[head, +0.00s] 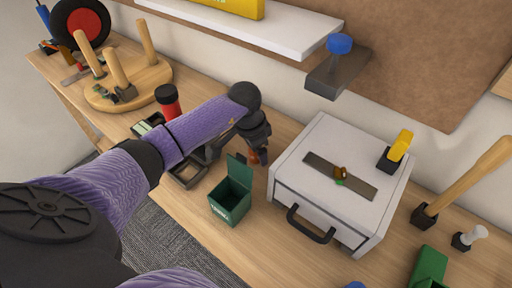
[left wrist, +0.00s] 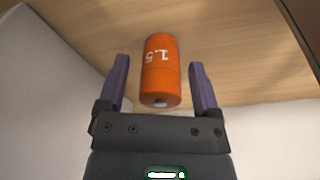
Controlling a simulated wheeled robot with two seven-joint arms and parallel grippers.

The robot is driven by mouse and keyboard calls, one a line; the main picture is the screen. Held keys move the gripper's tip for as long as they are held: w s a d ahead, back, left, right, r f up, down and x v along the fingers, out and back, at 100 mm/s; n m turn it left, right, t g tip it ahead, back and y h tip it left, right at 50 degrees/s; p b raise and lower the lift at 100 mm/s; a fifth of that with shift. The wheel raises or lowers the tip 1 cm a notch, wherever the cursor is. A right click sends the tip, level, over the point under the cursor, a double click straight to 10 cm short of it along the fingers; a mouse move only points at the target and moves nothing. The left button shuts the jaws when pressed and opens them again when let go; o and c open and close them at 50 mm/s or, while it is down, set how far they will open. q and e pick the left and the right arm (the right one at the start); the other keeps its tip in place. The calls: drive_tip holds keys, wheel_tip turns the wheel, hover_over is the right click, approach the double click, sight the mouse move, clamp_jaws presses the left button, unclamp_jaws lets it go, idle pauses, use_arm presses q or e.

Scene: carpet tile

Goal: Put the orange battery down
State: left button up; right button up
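The orange battery (left wrist: 160,75), marked 1.5, is between the two purple fingers of my left gripper (left wrist: 160,88) in the left wrist view. A narrow gap shows on each side of it, so the gripper is open around it. The battery is seen against the wooden tabletop (left wrist: 90,35); whether its end rests on the wood is hard to tell. In the head view the left gripper (head: 257,150) is behind the green bin, left of the white box, with a bit of the orange battery (head: 253,157) showing. My right gripper is not in view.
An open green bin (head: 231,200) stands in front of the gripper. The white box (head: 325,222) with a black handle is close on the right. A dark tray (head: 187,172) and red jar (head: 168,104) are left. A grey ledge (head: 338,75) juts from the wall above.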

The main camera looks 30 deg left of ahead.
use_arm(q)
drive_tip(key=r+p, duration=0.1)
drive_tip(key=r, duration=0.2)
drive_tip(key=s+r+p, duration=0.1)
drive_tip(key=r+p, duration=0.1)
drive_tip(key=r, duration=0.2)
drive_tip(key=r+p, duration=0.1)
drive_tip(key=r, duration=0.3)
drive_tip(key=shift+s+a+r+p, duration=0.15)
drive_tip(key=shift+s+a+p, duration=0.05)
drive_tip(key=shift+a+p, duration=0.2)
drive_tip(key=shift+s+r, duration=0.1)
drive_tip(key=shift+r, duration=0.35)
